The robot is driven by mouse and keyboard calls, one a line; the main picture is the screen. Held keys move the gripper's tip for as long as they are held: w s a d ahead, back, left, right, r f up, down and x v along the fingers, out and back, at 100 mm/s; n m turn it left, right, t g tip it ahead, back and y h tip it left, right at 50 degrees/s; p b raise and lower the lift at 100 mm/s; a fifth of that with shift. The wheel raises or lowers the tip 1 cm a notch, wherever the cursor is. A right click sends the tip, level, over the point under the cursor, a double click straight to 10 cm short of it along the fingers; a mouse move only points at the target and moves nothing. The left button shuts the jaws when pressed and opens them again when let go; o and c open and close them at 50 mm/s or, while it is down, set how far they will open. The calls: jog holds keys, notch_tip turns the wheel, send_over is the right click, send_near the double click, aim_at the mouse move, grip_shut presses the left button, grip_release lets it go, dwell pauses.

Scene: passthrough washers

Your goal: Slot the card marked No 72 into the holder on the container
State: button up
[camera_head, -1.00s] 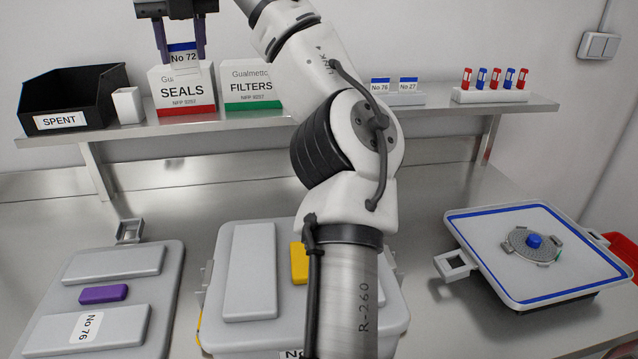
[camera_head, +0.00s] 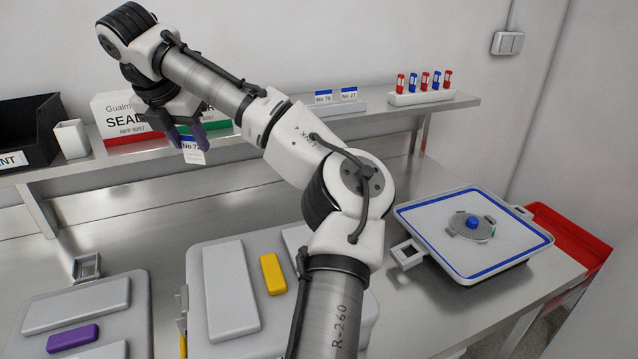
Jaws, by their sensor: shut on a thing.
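My gripper (camera_head: 190,141) is shut on the white card with a blue top band marked No 72 (camera_head: 192,154). The card hangs below the fingers, in front of the shelf and above the bench. The right container (camera_head: 478,231) is a pale, blue-bordered tray with a grey round piece and blue knob; an empty square frame (camera_head: 408,254) sticks out at its left side. A similar empty square frame (camera_head: 87,267) stands at the back of the left grey container (camera_head: 120,312). I cannot tell which frame is the card holder.
The shelf (camera_head: 300,133) bears a black SPENT box (camera_head: 30,125), a white cup (camera_head: 71,139), a SEALS carton (camera_head: 120,115), cards No 76 and No 27 (camera_head: 335,96) and a rack of red and blue pieces (camera_head: 421,97). A middle grey container (camera_head: 200,330) and a red bin (camera_head: 570,240) also show.

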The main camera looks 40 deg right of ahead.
jog(key=s+d+f+m+g, duration=0.1)
jog(key=s+d+f+m, duration=0.3)
jog(key=d, duration=0.3)
jog(key=s+d+f+m+g+b, duration=0.1)
jog(key=s+d+f+m, duration=0.2)
jog(key=s+d+f, duration=0.4)
jog(key=s+d+f+m+g+h, duration=0.1)
jog(key=s+d+f+m, duration=0.3)
jog(key=d, duration=0.4)
jog(key=shift+s+d+f+m+g, duration=0.15)
jog(key=shift+s+f+m+g, duration=0.15)
jog(key=shift+s+f+g, duration=0.55)
jog(key=shift+w+f+t, duration=0.1)
jog(key=shift+t, duration=0.15)
jog(key=shift+p, duration=0.3)
jog(key=shift+f, duration=0.15)
jog(key=shift+f, duration=0.6)
jog(key=shift+f+b, duration=0.35)
jog(key=shift+f, duration=0.05)
